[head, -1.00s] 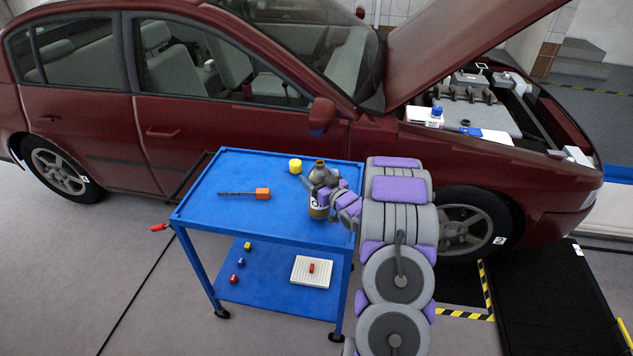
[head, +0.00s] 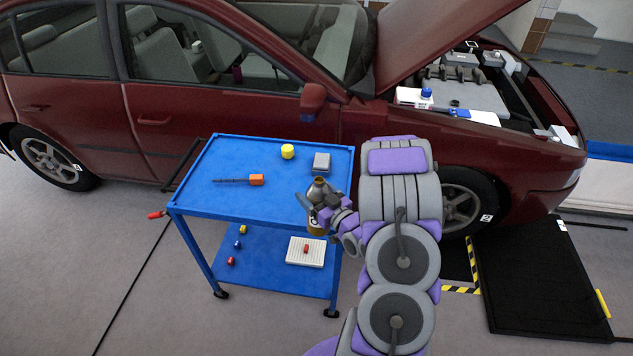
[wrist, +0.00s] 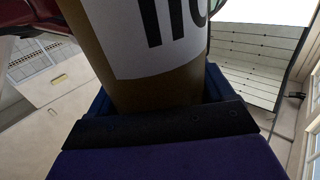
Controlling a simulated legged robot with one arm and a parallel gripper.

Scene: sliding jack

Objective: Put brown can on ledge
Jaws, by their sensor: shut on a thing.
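The brown can (head: 317,230) has a white label with dark print. My gripper (head: 323,205) is shut on it, at the front right edge of the blue cart's top (head: 230,195). The can is partly hidden by my gripper in the head view. In the wrist view the can (wrist: 155,85) fills the upper middle, its lower part behind the dark finger. I cannot tell from the head view whether it touches the cart.
On the cart top are a yellow cylinder (head: 287,151), an orange-handled screwdriver (head: 256,180) and a grey box (head: 321,163). The lower shelf (head: 255,262) holds small parts and a white tray (head: 306,258). The red car (head: 220,115) stands behind, its hood raised.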

